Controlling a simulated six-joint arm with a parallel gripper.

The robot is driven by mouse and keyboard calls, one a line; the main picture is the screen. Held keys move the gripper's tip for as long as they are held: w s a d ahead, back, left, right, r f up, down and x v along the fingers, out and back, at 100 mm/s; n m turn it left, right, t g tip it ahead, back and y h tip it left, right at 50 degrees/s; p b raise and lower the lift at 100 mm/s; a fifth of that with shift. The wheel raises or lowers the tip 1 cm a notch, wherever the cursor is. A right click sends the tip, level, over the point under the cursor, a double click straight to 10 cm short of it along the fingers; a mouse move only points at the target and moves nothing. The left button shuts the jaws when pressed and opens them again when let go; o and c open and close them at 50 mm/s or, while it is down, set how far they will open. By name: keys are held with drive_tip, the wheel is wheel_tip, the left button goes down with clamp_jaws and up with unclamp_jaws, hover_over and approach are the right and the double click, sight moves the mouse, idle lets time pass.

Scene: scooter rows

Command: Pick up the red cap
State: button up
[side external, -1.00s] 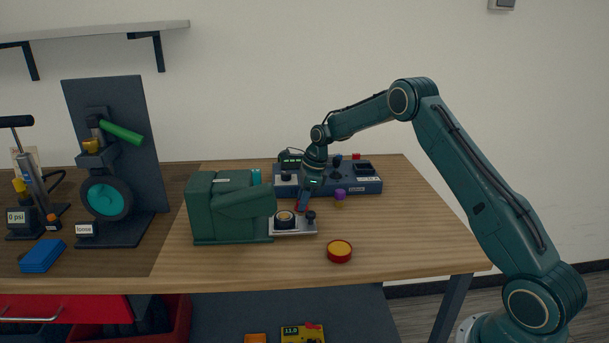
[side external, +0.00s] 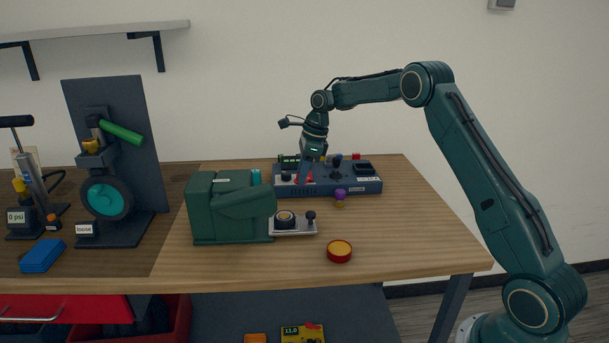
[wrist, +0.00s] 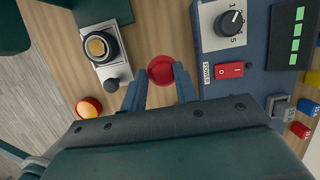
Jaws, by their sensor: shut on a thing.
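The red cap (wrist: 161,69) is a round red piece between my fingertips in the wrist view. In the side view the red cap (side external: 309,179) shows as a small red patch at the fingertips, partly hidden by a finger. My gripper (side external: 304,180) points down and is shut on the cap. It holds the cap raised above the table, in front of the blue control box in the side view. In the wrist view my gripper (wrist: 160,75) has one finger on each side of the cap.
The blue control box (side external: 345,187) stands behind, with knobs and switches. A green machine (side external: 225,215) with a metal plate (side external: 291,231) is at left. A purple-topped piece (side external: 340,194) and a red dish with yellow inside (side external: 339,256) stand on the table. The right tabletop is clear.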

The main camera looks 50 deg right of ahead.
drive_tip(key=shift+r, duration=0.4)
idle(0.3)
drive_tip(key=shift+s+a+r, duration=0.1)
drive_tip(key=shift+a, duration=0.55)
drive_tip(key=shift+n, duration=0.5)
drive_tip(key=s+a, duration=0.1)
drive_tip(key=a, duration=0.2)
drive_tip(key=s+a, duration=0.1)
drive_tip(key=a, duration=0.2)
drive_tip(key=s+a+r, duration=0.1)
drive_tip(key=a, duration=0.2)
drive_tip(key=shift+s+a, duration=0.3)
drive_tip(key=shift+s, duration=0.05)
drive_tip(key=shift+f, duration=0.15)
clamp_jaws()
drive_tip(key=shift+f, duration=2.65)
drive_tip(key=shift+w+r, duration=0.1)
drive_tip(key=shift+r, duration=0.05)
